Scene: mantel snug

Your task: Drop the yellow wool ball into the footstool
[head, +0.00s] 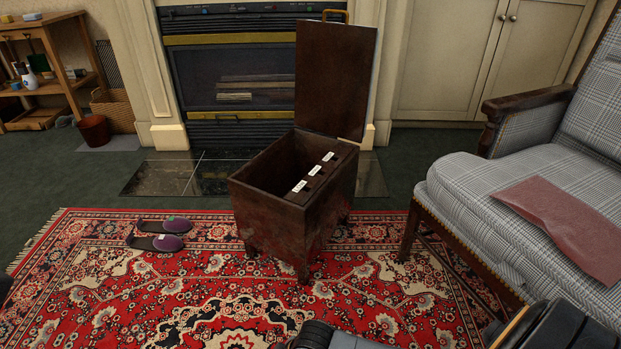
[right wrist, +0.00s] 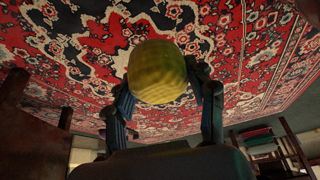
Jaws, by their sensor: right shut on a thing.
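The footstool (head: 268,212) is a dark brown wooden box on short legs, on the red rug in the middle of the head view. Its lid (head: 335,78) stands upright at the back, so the box is open from above. White labels (head: 314,170) show along the inside right. The yellow wool ball (right wrist: 157,68) is in the right wrist view, between the fingers of my right gripper (right wrist: 165,88), which is shut on it. The rug shows beyond the ball. The ball does not show in the head view. My left gripper is not in view.
A plaid armchair (head: 515,195) with a reddish cloth (head: 570,222) stands right of the footstool. Purple slippers (head: 160,235) lie on the rug (head: 110,285) to its left. A fireplace (head: 238,85) is behind.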

